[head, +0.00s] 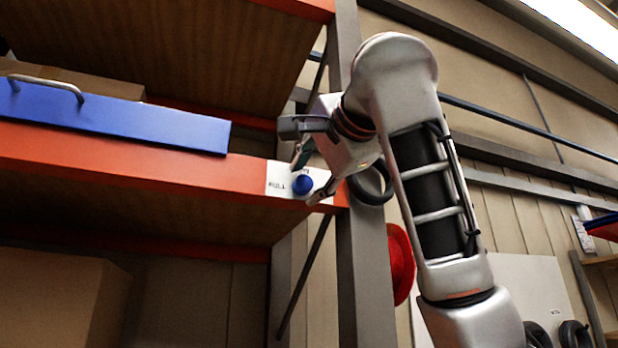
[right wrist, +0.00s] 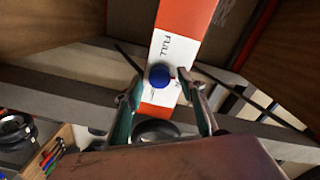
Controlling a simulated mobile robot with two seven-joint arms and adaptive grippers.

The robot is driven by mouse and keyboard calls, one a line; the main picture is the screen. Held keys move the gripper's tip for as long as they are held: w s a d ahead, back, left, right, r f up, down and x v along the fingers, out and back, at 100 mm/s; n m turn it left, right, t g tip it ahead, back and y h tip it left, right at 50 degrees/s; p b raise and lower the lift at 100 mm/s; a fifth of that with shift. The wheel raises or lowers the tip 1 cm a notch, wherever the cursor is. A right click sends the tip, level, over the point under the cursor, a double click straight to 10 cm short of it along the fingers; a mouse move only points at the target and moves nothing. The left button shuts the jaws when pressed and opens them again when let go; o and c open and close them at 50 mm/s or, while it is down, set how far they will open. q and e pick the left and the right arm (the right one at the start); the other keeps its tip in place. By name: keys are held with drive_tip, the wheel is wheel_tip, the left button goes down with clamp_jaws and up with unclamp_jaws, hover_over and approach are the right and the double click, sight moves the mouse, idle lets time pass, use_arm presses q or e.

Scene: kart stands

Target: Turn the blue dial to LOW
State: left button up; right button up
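The blue dial (head: 303,184) sits on a white label plate (head: 280,178) at the right end of the orange shelf beam. The plate reads FULL to the left of the dial; its other markings are too small or covered to read. My right gripper (head: 308,176) is at the dial, with its fingers spread apart. In the right wrist view the dial (right wrist: 160,76) lies just beyond and between the open fingertips (right wrist: 157,84). I cannot tell whether a finger touches it. My left gripper is not in view.
A blue drawer-like panel with a metal handle (head: 130,120) rests on the orange beam (head: 130,160). A grey upright post (head: 362,270) stands right beside the plate. A red round object (head: 401,264) hangs behind the post. A cardboard box (head: 50,300) is at lower left.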

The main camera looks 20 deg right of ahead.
drive_tip(key=shift+s, duration=0.25)
drive_tip(key=s, duration=1.1)
drive_tip(key=shift+s+d+r, duration=0.15)
drive_tip(key=shift+s, duration=0.1)
idle(0.3)
idle(0.3)
